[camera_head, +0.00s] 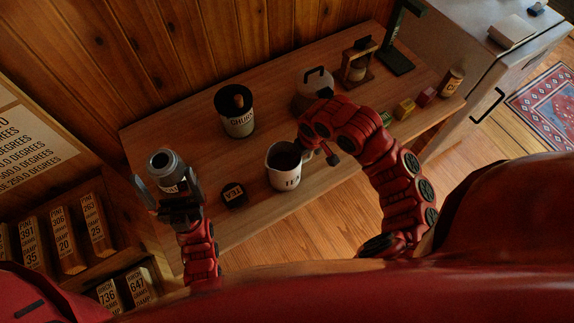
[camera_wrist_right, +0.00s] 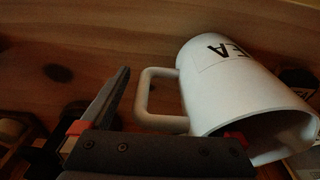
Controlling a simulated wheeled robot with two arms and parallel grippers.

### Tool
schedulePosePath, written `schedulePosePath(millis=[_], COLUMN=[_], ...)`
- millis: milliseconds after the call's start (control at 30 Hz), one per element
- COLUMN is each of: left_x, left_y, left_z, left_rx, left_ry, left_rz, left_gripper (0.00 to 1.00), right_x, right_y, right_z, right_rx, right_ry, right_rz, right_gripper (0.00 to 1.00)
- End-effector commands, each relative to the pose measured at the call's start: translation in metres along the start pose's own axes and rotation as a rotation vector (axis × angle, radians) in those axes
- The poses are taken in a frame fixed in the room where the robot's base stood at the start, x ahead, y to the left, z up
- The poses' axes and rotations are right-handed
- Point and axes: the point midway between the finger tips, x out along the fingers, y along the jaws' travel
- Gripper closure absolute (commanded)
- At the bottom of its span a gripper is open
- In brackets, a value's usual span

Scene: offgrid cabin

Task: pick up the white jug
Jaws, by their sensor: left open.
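The white jug (camera_head: 284,172), marked with black TEA letters, stands on the wooden table in the head view. It fills the right of the right wrist view (camera_wrist_right: 226,82), tilted in the picture, its mouth low right and its handle toward the left. My right gripper (camera_head: 318,151) is at the jug's right side in the head view. In the wrist view its fingers are apart around the handle side; one fingertip is hidden.
Small boxes (camera_head: 404,108) and a brown bottle (camera_head: 451,82) stand at right.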

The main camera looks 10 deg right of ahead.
Motion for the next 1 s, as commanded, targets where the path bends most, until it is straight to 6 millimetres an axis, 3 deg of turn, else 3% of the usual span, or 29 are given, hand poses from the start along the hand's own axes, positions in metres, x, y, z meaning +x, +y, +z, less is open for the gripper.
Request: schedulePosePath(millis=[67,500,1000], left_x=[0.0,0.0,0.0041], left_y=[0.0,0.0,-0.0002], left_z=[0.0,0.0,-0.0007], left_rx=[0.0,0.0,0.0], left_ry=[0.0,0.0,0.0], left_rz=[0.0,0.0,0.0], left_gripper=[0.0,0.0,0.0], right_x=[0.0,-0.0003,-0.0051], right_y=[0.0001,0.0004,0.0002], right_z=[0.0,-0.0001,-0.001], right_rx=[0.0,0.001,0.001], right_ry=[0.0,0.0,0.001], right_rz=[0.0,0.0,-0.001], right_gripper=[0.22,1.0,1.0])
